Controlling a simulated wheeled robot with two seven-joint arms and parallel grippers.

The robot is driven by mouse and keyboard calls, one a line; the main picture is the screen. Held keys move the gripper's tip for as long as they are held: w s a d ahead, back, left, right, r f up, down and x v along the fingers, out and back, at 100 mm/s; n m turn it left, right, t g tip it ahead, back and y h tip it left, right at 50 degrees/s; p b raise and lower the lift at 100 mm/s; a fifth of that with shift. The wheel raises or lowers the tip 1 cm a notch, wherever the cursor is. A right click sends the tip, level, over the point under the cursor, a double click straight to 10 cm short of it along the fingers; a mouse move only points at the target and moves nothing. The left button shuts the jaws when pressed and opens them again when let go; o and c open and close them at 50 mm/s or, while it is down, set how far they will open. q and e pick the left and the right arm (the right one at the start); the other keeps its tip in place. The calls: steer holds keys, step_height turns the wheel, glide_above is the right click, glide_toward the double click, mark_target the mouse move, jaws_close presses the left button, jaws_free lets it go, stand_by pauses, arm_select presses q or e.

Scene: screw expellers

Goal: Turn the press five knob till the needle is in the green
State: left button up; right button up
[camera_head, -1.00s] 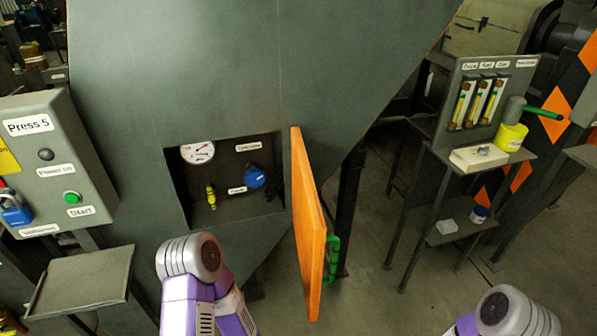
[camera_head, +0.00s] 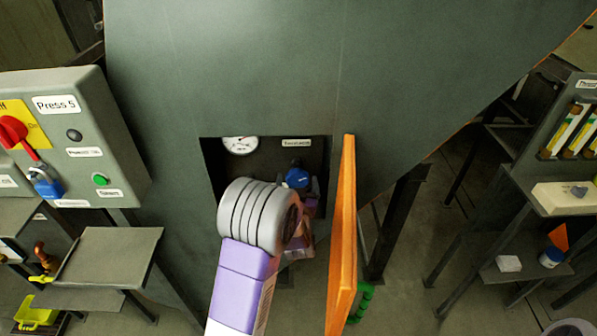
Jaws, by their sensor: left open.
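The blue knob (camera_head: 298,178) sits inside the recess in the big grey press body, at its right side. The white round gauge (camera_head: 240,146) is at the recess's upper left, its lower edge near my arm. Its needle is too small to read against the coloured zones. My left arm reaches into the recess from below, and my left gripper (camera_head: 307,188) is open right at the knob. The fingertips are partly hidden by my wrist, so I cannot tell whether they touch the knob. My right gripper is out of view.
The Press 5 control box (camera_head: 85,140) is at left, above a grey shelf (camera_head: 110,255). A stand with small items is at far right.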

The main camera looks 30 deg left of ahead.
arm_select(q)
steer(key=shift+x, duration=2.2)
steer(key=shift+f, duration=0.1)
steer(key=shift+c, duration=0.2)
steer(key=c, duration=0.9)
steer(key=shift+c, duration=0.2)
steer(key=shift+m, duration=0.3)
steer(key=m+p, duration=0.1)
steer(key=m, duration=0.2)
steer(key=shift+m, duration=0.3)
steer(key=shift+m+p, duration=0.8)
steer(key=shift+m, duration=1.4)
